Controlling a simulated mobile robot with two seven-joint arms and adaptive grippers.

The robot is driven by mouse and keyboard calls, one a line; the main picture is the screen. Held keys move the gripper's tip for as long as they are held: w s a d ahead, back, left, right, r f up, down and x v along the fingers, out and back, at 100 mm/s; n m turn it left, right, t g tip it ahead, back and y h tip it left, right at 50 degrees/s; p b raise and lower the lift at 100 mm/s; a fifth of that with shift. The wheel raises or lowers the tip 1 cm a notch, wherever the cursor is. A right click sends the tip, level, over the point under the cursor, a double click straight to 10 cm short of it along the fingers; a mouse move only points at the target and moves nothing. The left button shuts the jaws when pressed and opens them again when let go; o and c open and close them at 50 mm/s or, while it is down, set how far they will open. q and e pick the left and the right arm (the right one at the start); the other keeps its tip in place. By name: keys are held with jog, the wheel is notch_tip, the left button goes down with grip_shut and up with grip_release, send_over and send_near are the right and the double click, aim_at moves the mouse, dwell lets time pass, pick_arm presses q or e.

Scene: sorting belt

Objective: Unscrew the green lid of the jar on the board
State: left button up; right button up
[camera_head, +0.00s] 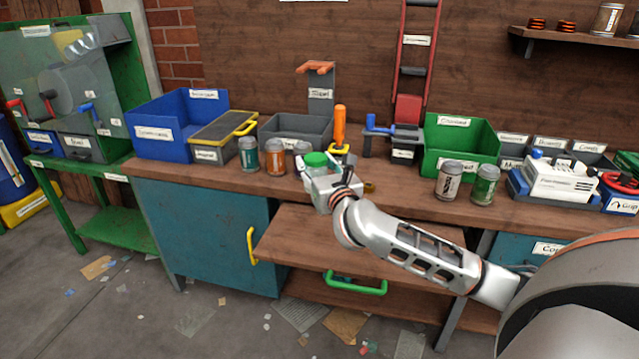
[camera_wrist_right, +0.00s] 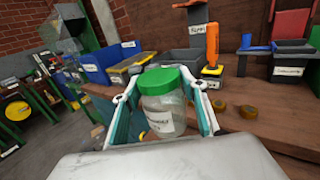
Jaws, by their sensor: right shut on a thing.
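The clear jar (camera_wrist_right: 163,117) with a white label stands upright between the fingers of my right gripper (camera_wrist_right: 165,103). The right gripper is shut on the jar's body, one finger on each side. The board under the jar cannot be made out. My left gripper is not in view.
Several cans (camera_head: 274,158) stand left of the jar, and an orange-handled tool (camera_head: 340,125) stands behind it. Two cans (camera_head: 449,180) stand to the right near the green bin (camera_head: 465,143). Brown rings (camera_wrist_right: 248,111) lie on the bench right of the jar in the wrist view.

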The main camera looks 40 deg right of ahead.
notch_tip(320, 180, up, 4)
jog(key=shift+f+p, duration=0.2)
jog(key=shift+p, duration=0.1)
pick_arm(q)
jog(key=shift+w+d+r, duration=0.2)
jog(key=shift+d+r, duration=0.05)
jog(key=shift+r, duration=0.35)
pick_arm(e)
jog(key=shift+r, duration=0.15)
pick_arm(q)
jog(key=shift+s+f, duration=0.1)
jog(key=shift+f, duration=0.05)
pick_arm(e)
jog(key=o, duration=0.5)
jog(key=c, duration=0.8)
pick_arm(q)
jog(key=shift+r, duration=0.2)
